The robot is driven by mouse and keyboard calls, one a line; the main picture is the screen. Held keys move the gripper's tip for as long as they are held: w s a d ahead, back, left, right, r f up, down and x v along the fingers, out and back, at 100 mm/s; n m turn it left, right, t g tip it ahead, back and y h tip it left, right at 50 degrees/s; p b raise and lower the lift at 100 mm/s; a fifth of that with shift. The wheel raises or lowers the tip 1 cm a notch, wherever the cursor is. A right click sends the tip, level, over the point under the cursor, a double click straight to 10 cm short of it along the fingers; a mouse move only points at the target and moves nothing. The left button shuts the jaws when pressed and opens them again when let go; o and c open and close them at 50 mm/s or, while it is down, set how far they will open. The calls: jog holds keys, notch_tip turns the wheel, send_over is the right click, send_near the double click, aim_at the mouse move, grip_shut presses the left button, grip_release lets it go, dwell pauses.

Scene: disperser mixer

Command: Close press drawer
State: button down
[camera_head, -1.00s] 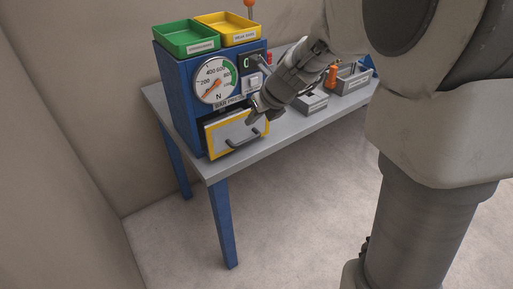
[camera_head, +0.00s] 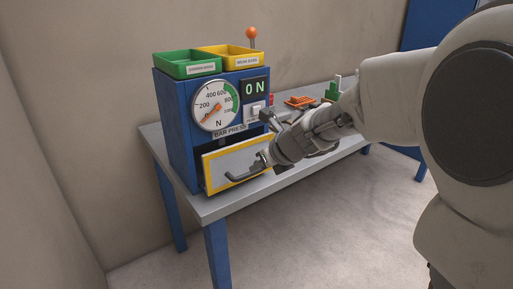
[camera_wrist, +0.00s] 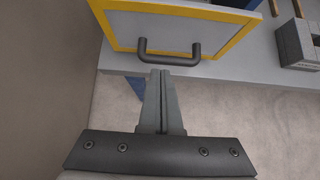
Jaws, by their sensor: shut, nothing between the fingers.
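The blue bar press (camera_head: 178,125) stands on the left end of the table, with a force dial and a display reading "0 N". Its drawer (camera_head: 232,162) has a grey front with a yellow frame and a dark bar handle (camera_head: 240,177). The front stands out from the press body, with a dark gap behind its left edge. In the wrist view the drawer front (camera_wrist: 170,30) fills the top, with the handle (camera_wrist: 168,55) along its lower part. My gripper (camera_wrist: 160,73) is shut and empty, its tips close to the handle. Whether they touch it I cannot tell. It is at the drawer's right side in the head view (camera_head: 264,158).
A green tray (camera_head: 187,66) and a yellow tray (camera_head: 230,60) sit on top of the press. An orange-knobbed lever (camera_head: 252,33) rises behind. The grey table (camera_head: 225,205) carries other items to the right, including a grey block (camera_wrist: 296,42). A wall is close on the left.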

aim_at(236, 152)
jog(key=b+x, duration=0.1)
jog(key=x, duration=0.3)
jog(key=shift+f, duration=0.3)
jog(key=shift+w+a+r, duration=0.1)
jog(key=shift+w+a, duration=0.5)
jog(key=shift+w, duration=0.3)
jog(key=shift+w+a, duration=0.55)
jog(key=shift+w, duration=0.35)
jog(key=shift+w+a+r+p, duration=0.2)
jog(key=shift+w+a+p, duration=0.15)
jog(key=shift+p, duration=0.2)
jog(key=w+a+p, duration=0.2)
jog(key=w, duration=0.1)
jog(key=shift+w, duration=0.1)
